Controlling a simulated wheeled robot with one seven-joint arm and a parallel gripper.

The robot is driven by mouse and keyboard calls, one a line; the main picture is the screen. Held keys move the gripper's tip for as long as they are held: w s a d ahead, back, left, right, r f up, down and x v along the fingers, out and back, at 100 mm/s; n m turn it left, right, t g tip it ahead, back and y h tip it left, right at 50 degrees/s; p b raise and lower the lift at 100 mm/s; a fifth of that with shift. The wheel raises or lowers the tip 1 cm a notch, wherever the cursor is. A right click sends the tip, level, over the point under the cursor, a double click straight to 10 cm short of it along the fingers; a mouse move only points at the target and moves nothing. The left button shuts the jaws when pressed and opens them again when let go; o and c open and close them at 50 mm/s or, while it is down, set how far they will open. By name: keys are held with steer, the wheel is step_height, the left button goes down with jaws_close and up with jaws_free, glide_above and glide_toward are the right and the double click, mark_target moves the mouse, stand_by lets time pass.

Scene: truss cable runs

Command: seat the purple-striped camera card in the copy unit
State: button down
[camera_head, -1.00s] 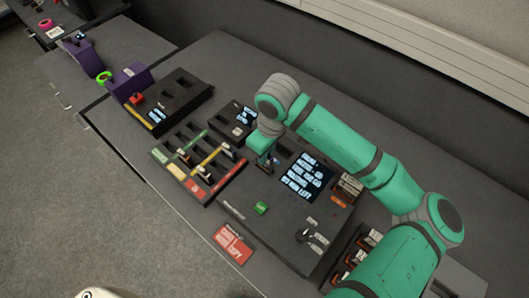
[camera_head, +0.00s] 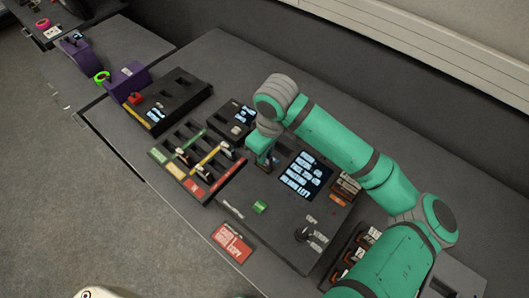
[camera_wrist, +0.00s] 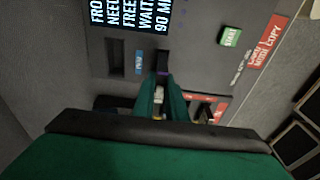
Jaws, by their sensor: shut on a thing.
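The copy unit (camera_head: 275,218) is a dark grey box with a lit text screen (camera_head: 306,175) and a green START button (camera_head: 260,207). My gripper (camera_wrist: 161,92) is shut and points at the unit's face near the screen; in the head view it (camera_head: 265,163) is over the unit's upper left part. Between the fingers shows a small pale piece of the camera card (camera_wrist: 159,95), mostly hidden. A dark slot with a purple tint (camera_wrist: 163,68) lies just past the fingertips. I cannot tell how far the card is in.
An empty-looking slot (camera_wrist: 117,57) with a blue label is beside it. A black tray with coloured strips and several cards (camera_head: 196,162) stands left of the unit. A small black box (camera_head: 232,121) is behind. A red sign (camera_head: 232,242) lies in front. A card rack (camera_head: 358,255) stands at right.

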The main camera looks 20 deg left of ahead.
steer(key=shift+f, duration=1.45)
stand_by(1.6)
steer(key=c, duration=1.4)
jaws_free()
steer(key=shift+r, duration=0.1)
steer(key=shift+r, duration=3.65)
